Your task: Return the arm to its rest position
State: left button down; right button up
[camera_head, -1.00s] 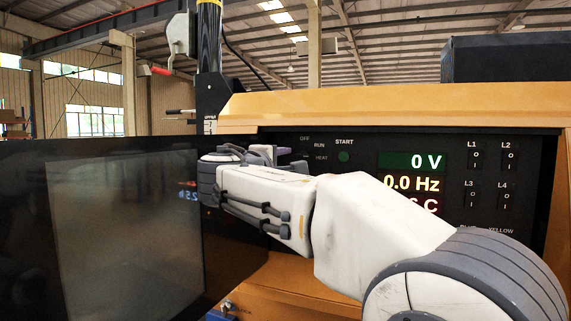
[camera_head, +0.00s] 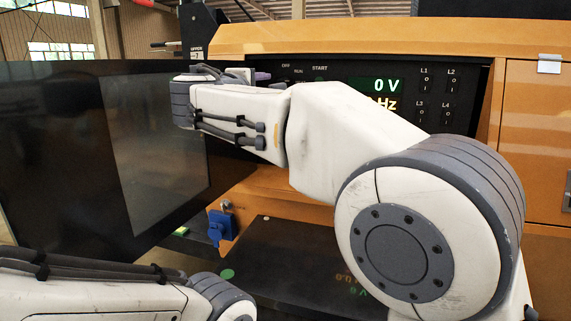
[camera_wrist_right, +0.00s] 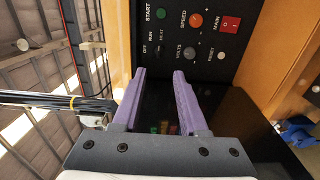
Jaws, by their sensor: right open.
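My right arm (camera_head: 350,140) reaches from the right across the head view, in front of the control panel (camera_head: 450,95). My right gripper (camera_head: 262,77) is mostly hidden behind its wrist, with a bit of purple finger showing near the panel's left end. In the right wrist view the two purple fingers (camera_wrist_right: 159,76) are apart, with nothing between them.
A dark door with a window (camera_head: 155,150) stands open at the left, close to my right wrist. A blue padlock-like part (camera_head: 222,228) hangs below the panel. The orange cabinet (camera_head: 545,110) continues to the right. A mast (camera_head: 200,45) stands behind.

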jog(key=s+d+f+m+g+y, duration=0.1)
jog(key=s+d+f+g+y, duration=0.15)
jog(key=s+f+g, duration=0.65)
jog(key=s+d+f+m+y, duration=0.1)
jog(key=s+d+f, duration=0.3)
jog(key=f, duration=1.1)
jog(key=s+d+f+m+g+y, duration=0.1)
jog(key=s+f+g, duration=0.2)
jog(key=s+f, duration=0.35)
jog(key=s+d+f+m+g+y, duration=0.1)
jog(key=s+f+m+g, duration=0.15)
jog(key=s, duration=0.75)
jog(key=s+d+f+m+g, duration=0.1)
jog(key=s+f+g, duration=0.1)
jog(key=s+f, duration=0.5)
pick_arm(q)
notch_tip(320, 180, up, 33)
jog(key=p, duration=3.3)
jog(key=shift+s+a, duration=0.15)
jog(key=shift+s, duration=0.2)
pick_arm(e)
jog(key=s+r, duration=0.3)
jog(key=r, duration=3)
jog(key=shift+a+r+g+y, duration=0.2)
jog(key=shift+r+g+y, duration=0.1)
jog(key=shift+g+y, duration=0.05)
jog(key=shift+m, duration=0.25)
